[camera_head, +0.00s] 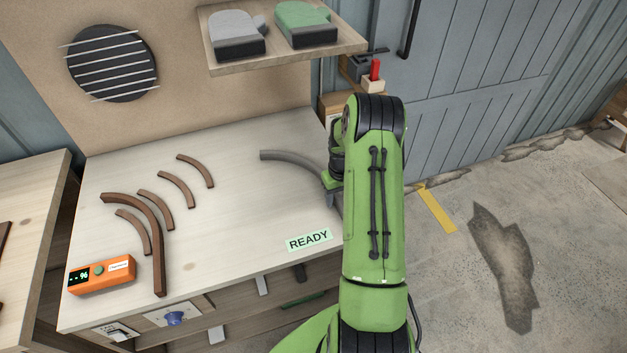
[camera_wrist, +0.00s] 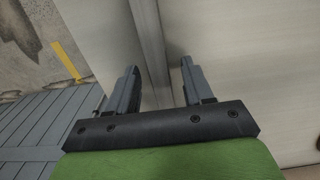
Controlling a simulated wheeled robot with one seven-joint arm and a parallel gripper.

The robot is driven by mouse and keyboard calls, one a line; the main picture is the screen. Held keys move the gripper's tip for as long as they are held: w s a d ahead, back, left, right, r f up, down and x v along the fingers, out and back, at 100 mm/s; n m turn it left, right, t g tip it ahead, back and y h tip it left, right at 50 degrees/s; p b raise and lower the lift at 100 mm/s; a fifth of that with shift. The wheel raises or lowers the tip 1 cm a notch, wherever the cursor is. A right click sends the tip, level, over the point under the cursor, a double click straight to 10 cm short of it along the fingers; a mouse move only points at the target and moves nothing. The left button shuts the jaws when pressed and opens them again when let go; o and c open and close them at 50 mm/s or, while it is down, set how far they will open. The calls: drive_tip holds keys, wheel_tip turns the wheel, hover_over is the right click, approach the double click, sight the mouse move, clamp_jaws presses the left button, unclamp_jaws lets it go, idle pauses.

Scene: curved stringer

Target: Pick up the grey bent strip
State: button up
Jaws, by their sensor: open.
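The grey bent strip (camera_head: 287,157) lies on the right part of the pale workbench top, curving from the middle toward the right edge. Its right part is partly hidden behind my arm and gripper. My gripper (camera_head: 329,192) is at this right part of the strip, mostly hidden by my green arm. In the wrist view my gripper (camera_wrist: 158,78) is open, with one dark finger on each side of a long grey band that looks like the strip (camera_wrist: 150,45). I cannot tell whether either finger touches it.
Several brown curved strips (camera_head: 158,235) lie on the bench's left half. An orange meter (camera_head: 102,274) sits at the front left, and a READY label (camera_head: 309,240) near the front right. A shelf (camera_head: 350,42) with gloves overhangs the back. The bench middle is clear.

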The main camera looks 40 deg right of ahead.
clamp_jaws()
